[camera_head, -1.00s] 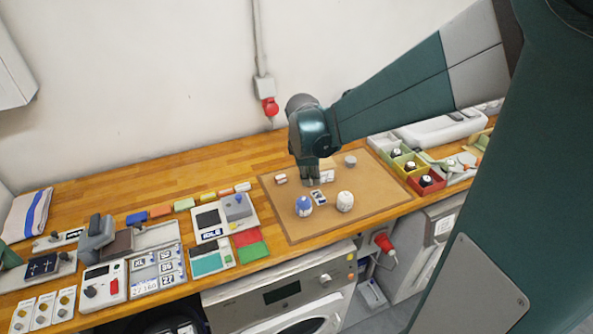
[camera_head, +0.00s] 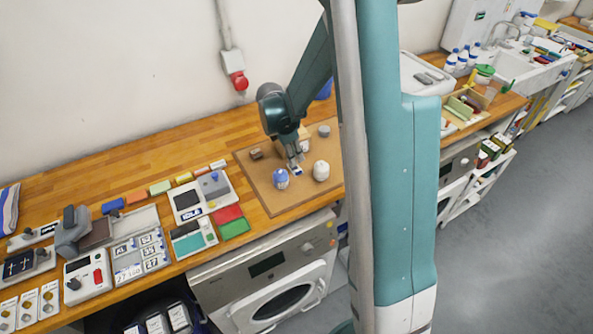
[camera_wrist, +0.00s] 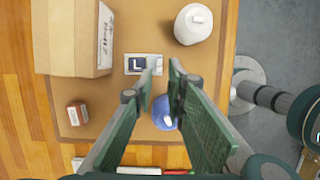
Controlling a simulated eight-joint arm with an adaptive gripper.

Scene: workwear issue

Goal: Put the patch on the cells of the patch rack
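A small white patch (camera_wrist: 143,64) with a dark blue square and a letter lies flat on the brown mat (camera_wrist: 90,105). It also shows in the head view (camera_head: 297,171), just below my gripper (camera_head: 295,162). In the wrist view my gripper (camera_wrist: 164,64) is open, with a narrow empty gap between its fingertips. A grey rack (camera_head: 128,270) with labelled cells, some reading XL, 52 and 27, lies at the left of the bench and appears to be the patch rack.
A cardboard box (camera_wrist: 70,40), a white round container (camera_wrist: 193,24), a blue-and-white one (camera_wrist: 163,112) and a small brown block (camera_wrist: 77,114) stand around the patch. A device (camera_head: 200,195) and coloured pads (camera_head: 230,220) lie between mat and rack.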

